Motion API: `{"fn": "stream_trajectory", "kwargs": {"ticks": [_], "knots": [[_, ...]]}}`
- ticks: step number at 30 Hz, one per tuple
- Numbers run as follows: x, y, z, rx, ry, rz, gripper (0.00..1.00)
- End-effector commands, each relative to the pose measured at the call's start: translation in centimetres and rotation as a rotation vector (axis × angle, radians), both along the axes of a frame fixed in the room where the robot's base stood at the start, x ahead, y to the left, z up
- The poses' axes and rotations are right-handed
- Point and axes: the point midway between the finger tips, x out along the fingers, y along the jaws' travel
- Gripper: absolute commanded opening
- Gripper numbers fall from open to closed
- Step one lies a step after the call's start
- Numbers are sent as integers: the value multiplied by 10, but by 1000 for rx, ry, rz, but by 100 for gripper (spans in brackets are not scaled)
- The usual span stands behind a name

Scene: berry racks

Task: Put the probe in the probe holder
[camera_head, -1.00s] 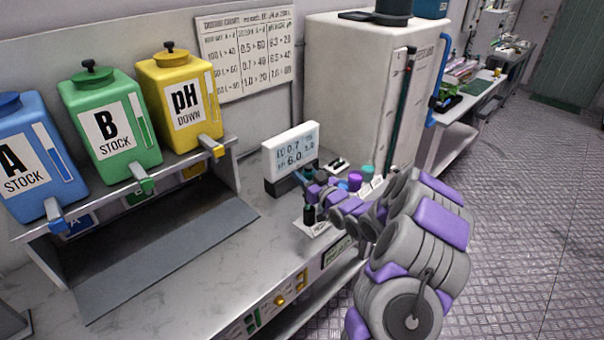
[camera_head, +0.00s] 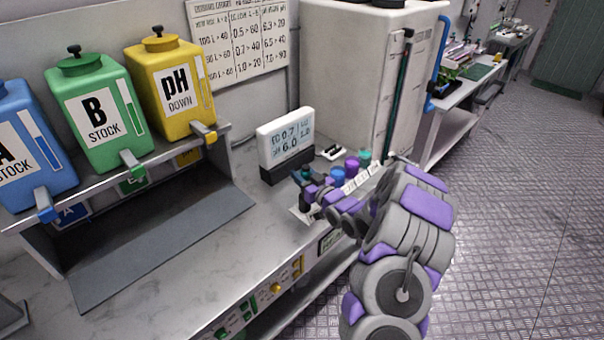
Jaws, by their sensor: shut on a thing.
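My gripper (camera_head: 312,191) is low over the bench in front of the meter (camera_head: 287,140), which reads EC 0.7 and pH 6.0. The gripper is shut on a slim dark piece with a teal top, which looks like the probe (camera_head: 305,174). The probe's dark upper part shows above the fingers; its lower end is hidden. A pale plate (camera_head: 301,214) lies on the bench just below the gripper. I cannot tell whether it is part of the probe holder, or whether the probe touches anything. No probe holder shows clearly; my arm covers part of this area.
Blue, green and yellow stock tanks (camera_head: 172,85) stand on a shelf at left. Purple and teal caps (camera_head: 352,166) and a small black-and-white item (camera_head: 332,153) sit right of the meter. A large white tank (camera_head: 345,80) stands behind.

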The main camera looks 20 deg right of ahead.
Motion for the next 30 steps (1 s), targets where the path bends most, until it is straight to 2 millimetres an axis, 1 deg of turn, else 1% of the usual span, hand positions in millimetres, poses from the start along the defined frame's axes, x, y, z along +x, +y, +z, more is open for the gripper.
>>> {"fn": "stream_trajectory", "kwargs": {"ticks": [19, 20, 27, 29, 30], "knots": [[0, -1, -4, 0, -1, -2, 0], [0, -1, -4, 0, -1, -2, 40], [0, 0, -4, -1, -1, -1, 63], [0, 0, -4, -1, -1, -1, 69], [0, 0, -4, -1, 0, -1, 69]]}}
